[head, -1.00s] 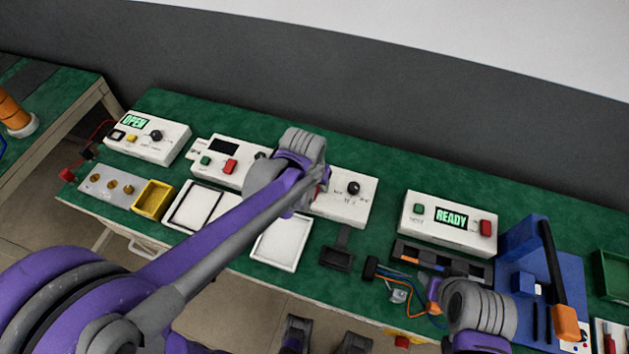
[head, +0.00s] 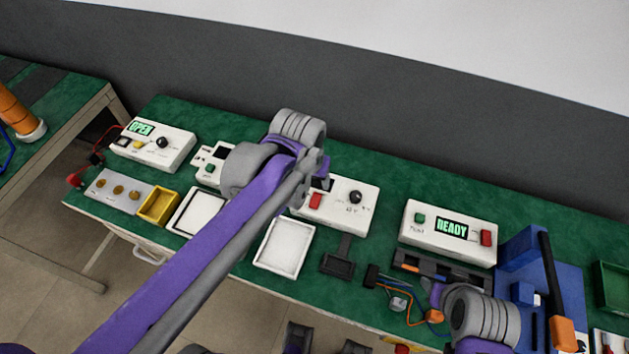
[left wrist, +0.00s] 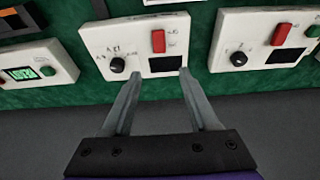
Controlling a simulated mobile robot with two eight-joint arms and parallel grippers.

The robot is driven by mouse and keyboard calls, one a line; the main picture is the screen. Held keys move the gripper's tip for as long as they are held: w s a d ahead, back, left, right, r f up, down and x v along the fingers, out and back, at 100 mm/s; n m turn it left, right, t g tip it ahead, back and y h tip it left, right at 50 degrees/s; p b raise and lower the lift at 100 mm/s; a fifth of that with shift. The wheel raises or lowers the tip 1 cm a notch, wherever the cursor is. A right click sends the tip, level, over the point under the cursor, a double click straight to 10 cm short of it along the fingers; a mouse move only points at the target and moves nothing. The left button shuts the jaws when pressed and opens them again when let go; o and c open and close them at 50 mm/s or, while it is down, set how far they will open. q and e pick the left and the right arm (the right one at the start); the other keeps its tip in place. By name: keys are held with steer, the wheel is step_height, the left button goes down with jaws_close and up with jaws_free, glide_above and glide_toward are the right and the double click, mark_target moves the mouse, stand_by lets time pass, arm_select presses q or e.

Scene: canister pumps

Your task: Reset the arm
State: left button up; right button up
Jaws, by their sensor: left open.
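My left arm reaches in from the lower left in the head view, and its grey wrist hangs over the middle of the green bench. Beyond the fingertips is a white panel box (left wrist: 135,45) with a black knob, a red button and a dark display. The same box (head: 340,212) is partly covered by my wrist in the head view. My right wrist shows at the lower right, its fingers not visible.
The green bench (head: 395,180) holds a box reading OPEN (head: 175,150), a box reading READY (head: 470,232), a yellow tray (head: 158,207) and a white tray (head: 285,248). A blue fixture (head: 540,280) and loose wires (head: 405,300) lie near my right wrist.

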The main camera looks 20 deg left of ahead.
arm_select(q)
steer(key=shift+s+r, duration=0.1)
steer(key=shift+r, duration=0.1)
stand_by(0.4)
steer(key=s+a+f+t+p, duration=0.1)
steer(key=s+a, duration=0.1)
steer(key=s, duration=0.4)
steer(key=s+a+f+t+p, duration=0.1)
steer(key=s+a+f, duration=0.1)
steer(key=s, duration=0.4)
steer(key=shift+s+a+f, duration=0.15)
steer(key=shift+s, duration=0.1)
stand_by(0.4)
